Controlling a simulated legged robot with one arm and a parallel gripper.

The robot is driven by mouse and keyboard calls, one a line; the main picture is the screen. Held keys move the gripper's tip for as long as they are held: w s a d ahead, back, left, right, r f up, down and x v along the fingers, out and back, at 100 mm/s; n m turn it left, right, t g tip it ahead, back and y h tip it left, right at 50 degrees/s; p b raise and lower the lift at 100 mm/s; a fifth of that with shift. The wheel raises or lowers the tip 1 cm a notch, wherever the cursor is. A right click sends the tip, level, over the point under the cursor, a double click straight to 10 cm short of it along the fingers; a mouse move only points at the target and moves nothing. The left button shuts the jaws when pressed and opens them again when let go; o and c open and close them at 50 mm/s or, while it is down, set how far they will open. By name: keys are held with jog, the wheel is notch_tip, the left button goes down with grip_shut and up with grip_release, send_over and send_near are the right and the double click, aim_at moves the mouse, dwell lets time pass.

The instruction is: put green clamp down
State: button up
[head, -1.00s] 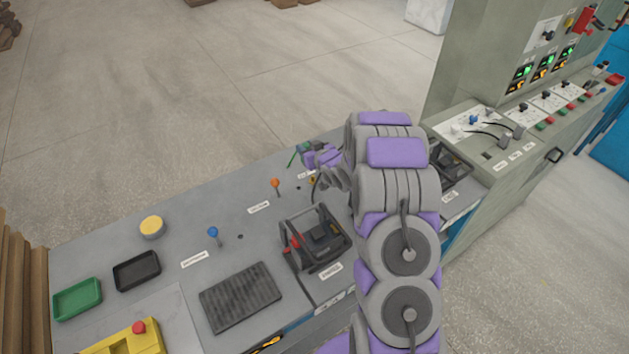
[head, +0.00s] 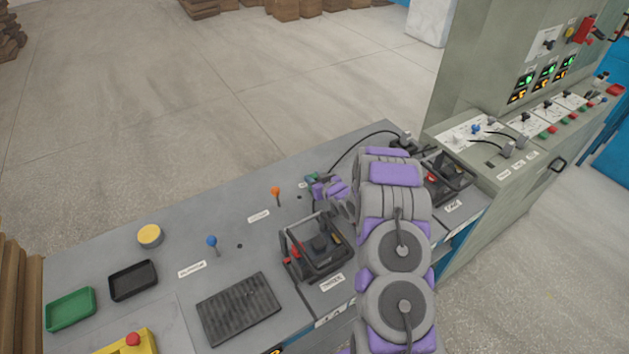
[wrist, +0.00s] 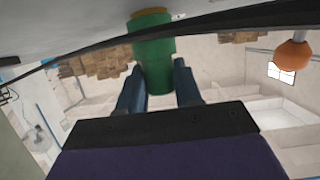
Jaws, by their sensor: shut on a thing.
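The green clamp shows as a green cylinder with a tan end (wrist: 153,60) between my fingers in the wrist view. My gripper (wrist: 157,85) is shut on it. In the head view my gripper (head: 318,187) is low over the far part of the grey bench (head: 240,185), right of an orange-topped lever (head: 276,192). Only a small green part of the clamp (head: 312,178) shows there; my gripper and arm hide the rest. The clamp's tan end is close to the grey surface in the wrist view; I cannot tell whether they touch.
A black cable (head: 355,145) curves over the bench behind my gripper. A black battery-like unit with a handle (head: 316,245) stands in front, another (head: 447,180) to the right. A blue-topped lever (head: 212,243), ribbed plate (head: 240,307) and trays are left. A control cabinet (head: 490,70) rises at right.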

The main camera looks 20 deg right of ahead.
jog(key=o, duration=1.1)
jog(key=shift+c, duration=0.2)
jog(key=s+a+r+g+h+p, duration=0.15)
jog(key=s+r+g, duration=0.25)
jog(key=s+r, duration=0.65)
jog(key=s+r+g+h+p, duration=0.1)
jog(key=s+r+g+h, duration=0.25)
jog(key=s+r, duration=0.7)
jog(key=s+a+r+g+y, duration=0.1)
jog(key=s+a, duration=0.3)
jog(key=s, duration=0.7)
jog(key=s+a+r+m+g+y, duration=0.1)
jog(key=s+a+r+g, duration=0.3)
jog(key=s, duration=0.8)
jog(key=s+a+r+g, duration=0.2)
jog(key=s+a, duration=0.3)
jog(key=s, duration=0.6)
jog(key=shift+s+a+r+m+g+y, duration=0.25)
jog(key=shift+r+m+g+y, duration=0.15)
jog(key=shift+g, duration=0.15)
jog(key=shift+f, duration=0.1)
